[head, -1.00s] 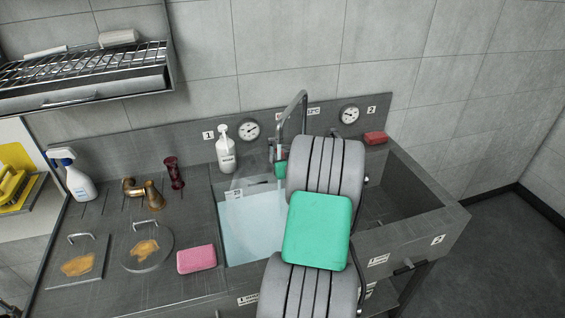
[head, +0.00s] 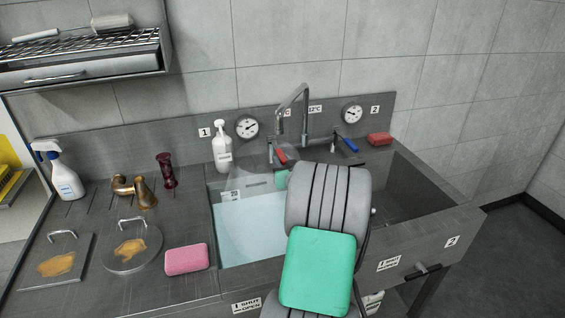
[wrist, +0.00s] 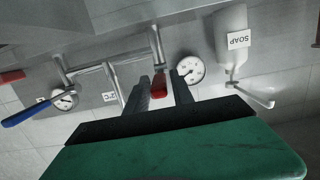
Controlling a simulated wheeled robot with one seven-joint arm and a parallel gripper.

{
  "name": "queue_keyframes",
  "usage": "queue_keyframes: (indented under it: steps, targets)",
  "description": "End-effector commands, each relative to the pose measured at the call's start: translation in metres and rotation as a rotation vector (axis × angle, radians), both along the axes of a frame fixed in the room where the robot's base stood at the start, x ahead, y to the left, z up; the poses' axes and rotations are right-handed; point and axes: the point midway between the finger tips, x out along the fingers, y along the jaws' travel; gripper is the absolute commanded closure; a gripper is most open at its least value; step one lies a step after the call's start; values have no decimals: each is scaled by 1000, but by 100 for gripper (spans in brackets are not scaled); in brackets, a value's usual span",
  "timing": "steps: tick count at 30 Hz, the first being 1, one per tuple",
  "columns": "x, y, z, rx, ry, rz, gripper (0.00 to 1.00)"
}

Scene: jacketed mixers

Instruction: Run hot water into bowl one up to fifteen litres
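Bowl one (head: 216,232) is the left sink bowl, marked 1. Pale blue water (head: 250,228) stands in it below a small level plate (head: 233,196) that seems to read 20; other marks are hard to read. The tap (head: 290,97) rises behind the bowls; I cannot tell whether water runs from it. Its red lever (head: 281,156) is on the left and its blue lever (head: 350,145) on the right. My gripper (wrist: 164,80) is open, its fingers on either side of the red lever (wrist: 159,86) in the wrist view; contact is unclear. My arm hides part of the bowl.
Dial one (head: 247,126) and dial two (head: 352,113) are on the back panel. A soap bottle (head: 221,147) stands behind bowl one. A pink sponge (head: 187,259), a spray bottle (head: 60,172) and stained lids (head: 133,246) occupy the left drainer. A drain handle (head: 428,269) sticks out at front right.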

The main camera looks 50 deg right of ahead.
Motion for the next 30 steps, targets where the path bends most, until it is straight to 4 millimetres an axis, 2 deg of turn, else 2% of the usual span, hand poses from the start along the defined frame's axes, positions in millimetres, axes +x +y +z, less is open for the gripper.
queue_keyframes:
  steps: [1,4,13,24,30]
  targets:
    - [0,-1,0,-1,0,-1,66]
    - [-1,-1,1,-2,0,-2,58]
    - [-5,0,2,-4,-1,-4,58]
    - [-61,31,10,-4,-1,-5,58]
    - [-68,36,12,-2,-1,-3,58]
